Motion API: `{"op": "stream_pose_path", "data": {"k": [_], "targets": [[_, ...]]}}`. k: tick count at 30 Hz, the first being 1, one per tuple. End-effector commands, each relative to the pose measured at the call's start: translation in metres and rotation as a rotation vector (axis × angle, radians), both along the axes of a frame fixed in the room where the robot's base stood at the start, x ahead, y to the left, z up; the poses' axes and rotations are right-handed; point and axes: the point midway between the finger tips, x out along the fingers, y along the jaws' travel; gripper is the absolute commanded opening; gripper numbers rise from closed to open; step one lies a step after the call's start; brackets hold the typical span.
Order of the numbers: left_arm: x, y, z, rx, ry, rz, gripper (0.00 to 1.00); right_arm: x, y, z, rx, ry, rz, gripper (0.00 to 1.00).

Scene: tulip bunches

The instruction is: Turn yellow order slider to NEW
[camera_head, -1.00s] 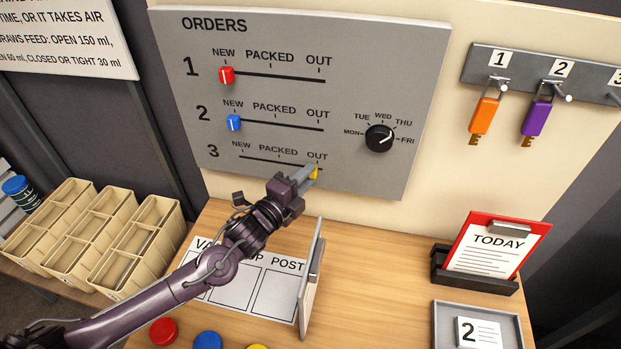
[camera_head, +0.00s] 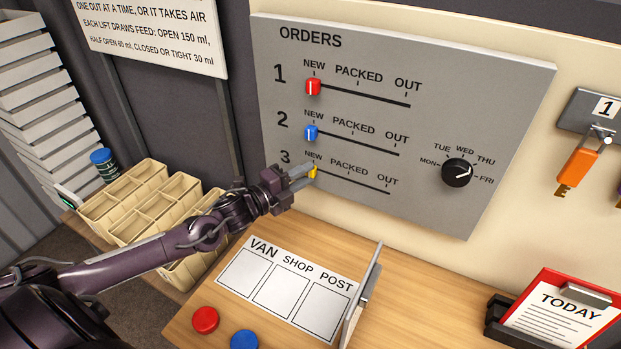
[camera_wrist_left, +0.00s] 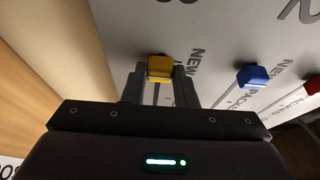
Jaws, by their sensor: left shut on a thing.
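The grey ORDERS board (camera_head: 440,110) carries three sliders on slanted tracks. The yellow slider (camera_head: 313,173) of row 3 is at the left end of its track, under NEW. It also shows in the left wrist view (camera_wrist_left: 160,68), between my finger tips. My left gripper (camera_head: 304,175) is shut on the yellow slider, reaching it from the left. The fingers hide part of the slider. The red slider (camera_head: 313,87) and the blue slider (camera_head: 311,132) are also under NEW in rows 1 and 2; the blue one shows in the left wrist view (camera_wrist_left: 253,76). My right gripper is not in view.
A black day dial (camera_head: 457,173) is on the board's right. Below are a VAN/SHOP/POST sheet (camera_head: 287,290), red (camera_head: 205,320) and blue (camera_head: 244,341) discs, and an upright panel (camera_head: 361,295). Beige bins (camera_head: 150,200) stand left; a TODAY clipboard (camera_head: 560,310) stands right.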

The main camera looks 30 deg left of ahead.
Motion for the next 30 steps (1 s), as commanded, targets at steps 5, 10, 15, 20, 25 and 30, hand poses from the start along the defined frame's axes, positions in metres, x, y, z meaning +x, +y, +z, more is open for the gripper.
{"op": "stream_pose_path", "data": {"k": [5, 10, 15, 20, 25, 30], "targets": [[0.000, 0.000, -0.001, 0.001, 0.002, -0.001, 0.00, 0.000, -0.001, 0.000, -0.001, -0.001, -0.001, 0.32], [0.000, 0.000, -0.001, 0.001, 0.002, 0.000, 0.38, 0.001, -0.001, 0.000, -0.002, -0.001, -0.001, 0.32], [0.000, 0.000, 0.000, 0.001, 0.002, 0.000, 0.47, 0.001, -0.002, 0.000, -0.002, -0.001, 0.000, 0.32], [0.000, 0.000, 0.000, 0.001, 0.001, 0.000, 0.47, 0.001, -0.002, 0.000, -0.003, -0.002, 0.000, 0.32], [-0.008, 0.004, -0.003, 0.004, 0.004, 0.001, 0.47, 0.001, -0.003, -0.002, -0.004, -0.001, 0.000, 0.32], [-0.028, 0.010, -0.004, 0.005, 0.007, -0.003, 0.47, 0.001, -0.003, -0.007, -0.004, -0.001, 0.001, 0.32]]}}
